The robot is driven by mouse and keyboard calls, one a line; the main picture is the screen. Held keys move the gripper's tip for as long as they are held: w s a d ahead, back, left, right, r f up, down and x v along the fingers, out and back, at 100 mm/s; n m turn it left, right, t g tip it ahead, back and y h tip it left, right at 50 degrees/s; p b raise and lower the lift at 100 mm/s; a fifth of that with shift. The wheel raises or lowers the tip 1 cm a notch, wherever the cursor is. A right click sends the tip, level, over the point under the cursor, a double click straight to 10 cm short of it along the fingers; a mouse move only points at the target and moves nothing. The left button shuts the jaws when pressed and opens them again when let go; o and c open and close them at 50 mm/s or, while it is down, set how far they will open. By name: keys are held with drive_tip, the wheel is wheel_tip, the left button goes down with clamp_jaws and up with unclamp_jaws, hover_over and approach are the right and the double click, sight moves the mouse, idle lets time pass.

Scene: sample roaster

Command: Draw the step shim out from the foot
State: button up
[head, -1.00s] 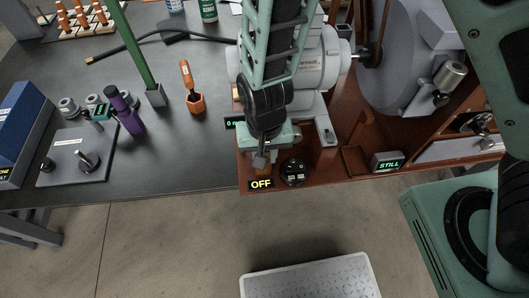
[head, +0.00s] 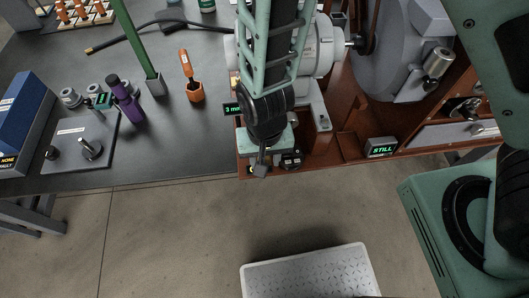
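My gripper (head: 261,168) hangs over the front edge of the red-brown machine base (head: 340,158), left of centre in the head view. A grey finger with a blocky tip shows below the pale green palm. I cannot tell whether it is open or shut, or whether it holds anything. The step shim cannot be made out. The grey motor housing (head: 314,50) stands behind my arm, with a grey foot (head: 322,119) showing to the right of the wrist. The rest of the foot area is hidden by my arm. A small display (head: 232,109) left of the wrist reads "3 m", cut off.
A display reading STILL (head: 381,149) sits at the base's right front. A black knob block (head: 291,159) is close right of my gripper. On the dark table (head: 190,135) stand an orange tool holder (head: 195,92), a green post (head: 137,40) and a purple tool (head: 126,102).

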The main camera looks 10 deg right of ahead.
drive_tip(key=shift+o, duration=0.2)
drive_tip(key=shift+r, duration=0.1)
drive_tip(key=shift+r, duration=0.25)
wheel_tip(320, 180, up, 17)
drive_tip(key=p, duration=0.2)
drive_tip(key=shift+f, duration=0.15)
drive_tip(key=s+d+r+n, duration=0.8)
drive_tip(key=shift+d+y, duration=0.25)
drive_tip(key=shift+y, duration=0.05)
idle(2.2)
